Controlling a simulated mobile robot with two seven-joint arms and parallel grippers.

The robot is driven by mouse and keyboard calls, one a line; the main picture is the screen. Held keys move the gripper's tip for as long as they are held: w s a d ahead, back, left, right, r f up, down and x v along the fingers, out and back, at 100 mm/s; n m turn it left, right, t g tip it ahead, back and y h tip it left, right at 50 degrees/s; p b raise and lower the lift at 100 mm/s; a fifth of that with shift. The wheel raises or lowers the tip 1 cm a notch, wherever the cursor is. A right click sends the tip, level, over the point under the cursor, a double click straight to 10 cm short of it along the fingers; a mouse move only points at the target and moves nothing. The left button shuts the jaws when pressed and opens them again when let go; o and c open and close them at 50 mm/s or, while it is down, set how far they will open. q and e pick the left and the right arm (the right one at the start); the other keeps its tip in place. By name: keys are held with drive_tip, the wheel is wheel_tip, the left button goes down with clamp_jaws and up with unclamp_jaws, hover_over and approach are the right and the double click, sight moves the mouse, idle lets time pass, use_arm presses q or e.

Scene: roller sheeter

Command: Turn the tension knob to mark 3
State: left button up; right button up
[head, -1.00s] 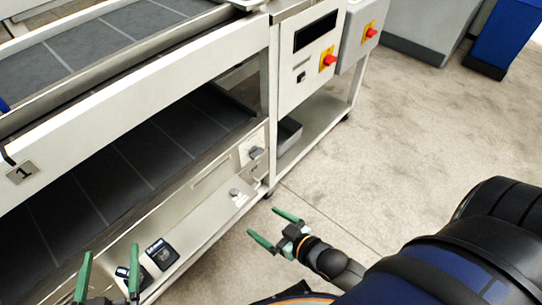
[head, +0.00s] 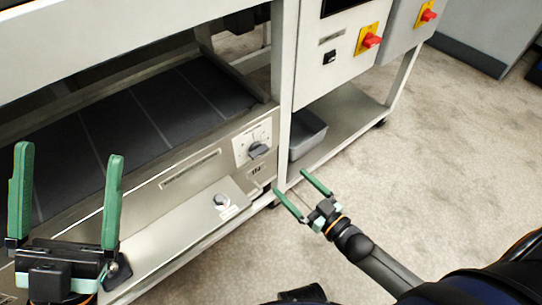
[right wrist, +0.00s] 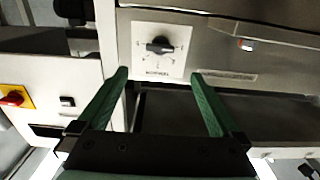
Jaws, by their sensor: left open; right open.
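The tension knob (head: 258,150) is a dark grey knob on a white dial plate (head: 240,152) on the machine's lower front panel. In the right wrist view the knob (right wrist: 159,46) sits at upper centre with marks around it, too small to read. Its grip lies roughly level in that view. My right gripper (head: 290,182) is open and empty, below and right of the knob in the head view. In the right wrist view its fingers (right wrist: 160,76) point toward the plate, apart from the knob. My left gripper (head: 69,152) is open and empty at the left.
A smaller knob (head: 222,201) sits on the sloped ledge below the dial. A white machine post (head: 285,95) stands right of the dial. A grey bin (head: 307,132) rests on the lower shelf. Red switches (head: 371,40) are higher up.

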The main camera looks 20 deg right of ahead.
sight(261, 153)
drive_tip(key=b+x, duration=0.4)
drive_tip(key=x, duration=0.8)
drive_tip(key=shift+w+a, duration=0.1)
drive_tip(key=shift+w, duration=0.15)
drive_tip(key=c, duration=1.3)
